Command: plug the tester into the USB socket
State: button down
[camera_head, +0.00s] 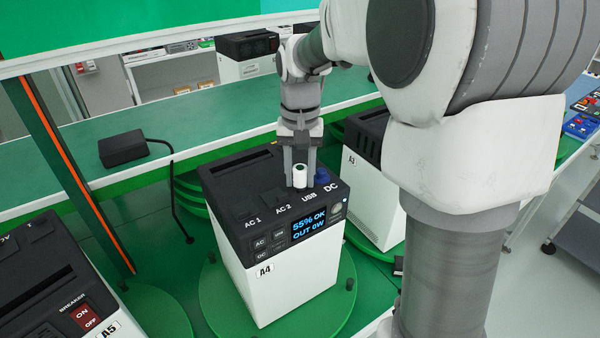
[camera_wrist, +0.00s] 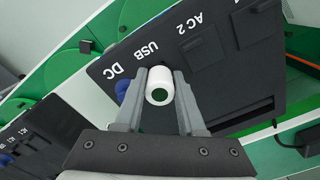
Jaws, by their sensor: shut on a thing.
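The tester, a small white cylinder (camera_head: 299,178) with a dark green centre on its end, is held between the fingers of my gripper (camera_head: 300,170). It also shows in the wrist view (camera_wrist: 160,86). My gripper points down at the top of power unit A4 (camera_head: 290,270), behind the USB label (camera_head: 309,197). In the wrist view the USB label (camera_wrist: 147,50) is just beyond the tester. The USB socket itself is hidden under the tester and fingers. I cannot tell whether the tester is in the socket or just above it.
A blue part (camera_head: 322,176) sits at the DC label, close beside my gripper. Unit A4 stands on a green turntable (camera_head: 340,305); its screen is lit. Units A5 (camera_head: 50,290) and A3 (camera_head: 372,190) stand left and right. A black adapter (camera_head: 123,148) lies on the green bench.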

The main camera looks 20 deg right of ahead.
jog(key=shift+f, duration=0.1)
jog(key=shift+c, duration=2.1)
grip_release()
